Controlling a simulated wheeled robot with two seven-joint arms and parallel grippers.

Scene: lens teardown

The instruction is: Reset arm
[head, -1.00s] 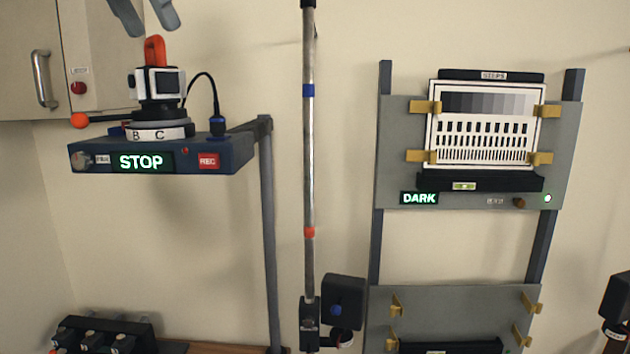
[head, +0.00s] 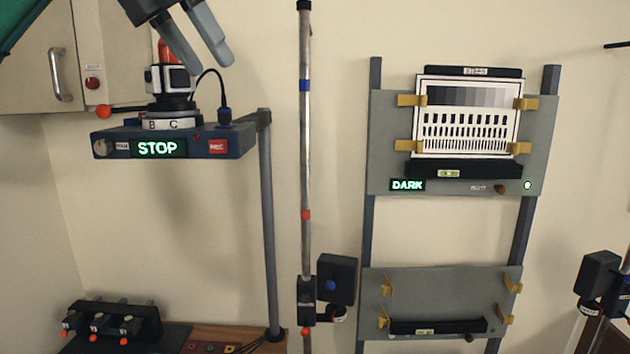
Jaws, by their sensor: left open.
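My left gripper (head: 203,50) comes in from the top left with its two grey fingers apart and nothing between them. It hangs in front of and above the camera-like device (head: 168,80) on the blue stand, partly covering the device's orange top. I cannot tell whether it touches the device. The blue stand box (head: 125,150) shows a green STOP display (head: 158,148), a red REC label and an orange-tipped lever (head: 103,111) to the left. My right gripper is not in view.
A steel pole (head: 305,180) with blue and red bands stands mid-view, with a black box (head: 337,279) low beside it. A rack at right holds a test chart (head: 468,118) above a DARK display (head: 407,185). A cabinet (head: 25,85) is at left. Bare wall lies between.

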